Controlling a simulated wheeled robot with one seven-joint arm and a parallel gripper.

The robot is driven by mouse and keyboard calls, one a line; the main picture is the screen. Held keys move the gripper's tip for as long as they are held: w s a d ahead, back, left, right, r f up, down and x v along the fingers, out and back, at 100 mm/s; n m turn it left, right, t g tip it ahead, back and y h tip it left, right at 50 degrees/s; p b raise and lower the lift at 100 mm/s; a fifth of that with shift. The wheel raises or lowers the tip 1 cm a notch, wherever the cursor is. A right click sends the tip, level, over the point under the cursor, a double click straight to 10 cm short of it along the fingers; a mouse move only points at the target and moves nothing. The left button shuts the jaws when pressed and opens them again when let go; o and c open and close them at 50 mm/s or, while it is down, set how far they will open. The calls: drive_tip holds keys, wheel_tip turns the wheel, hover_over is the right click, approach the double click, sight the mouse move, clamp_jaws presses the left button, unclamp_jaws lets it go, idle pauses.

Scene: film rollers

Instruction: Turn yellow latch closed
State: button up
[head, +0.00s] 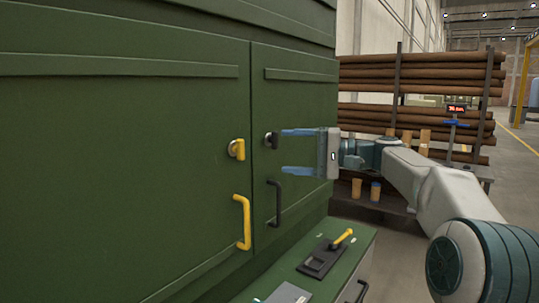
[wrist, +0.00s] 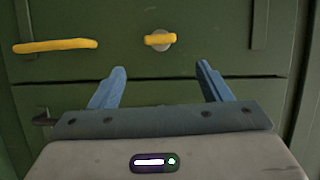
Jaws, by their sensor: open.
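The yellow latch (head: 237,149) sits on a round grey base on the left green cabinet door, near the seam between the doors. In the head view its handle stands roughly upright. In the wrist view the yellow latch (wrist: 160,39) lies across the picture, ahead of and between the fingers. My gripper (head: 283,151) is open and empty, in front of the right door, to the right of the yellow latch and apart from it. Its blue fingers also show in the wrist view (wrist: 162,78). A black latch (head: 271,140) is just left of the upper fingertip in the head view.
A yellow door handle (head: 243,222) is below the yellow latch, and a black door handle (head: 275,203) is on the right door. A green ledge (head: 345,262) below carries a black device with a yellow lever (head: 342,239). Racked brown rollers (head: 425,77) stand behind my arm.

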drive_tip(key=v, duration=0.3)
drive_tip(key=shift+s+d, duration=0.1)
drive_tip(key=shift+d, duration=0.2)
drive_tip(key=shift+a, duration=0.1)
drive_tip(key=s+a+f+m+g+h+p, duration=0.1)
drive_tip(key=s+a+f+h, duration=0.25)
drive_tip(key=f, duration=0.25)
drive_tip(key=s+a+f+g+h+p, duration=0.1)
drive_tip(key=s+a+f+h, duration=0.3)
drive_tip(key=f, duration=0.3)
drive_tip(key=s+d+f+n+h+p, duration=0.1)
drive_tip(key=s+d+f+h, duration=0.4)
drive_tip(key=s+f, duration=0.3)
drive_tip(key=s+d+f+n+h, duration=0.2)
drive_tip(key=s+d+f+h, duration=0.2)
drive_tip(key=s, duration=1.1)
wheel_tip(320, 180, down, 4)
drive_tip(key=shift+s+d+f+h+p, duration=0.1)
drive_tip(key=shift+s+d+h+p, duration=0.25)
drive_tip(key=shift+d, duration=0.7)
drive_tip(key=shift+w, duration=0.1)
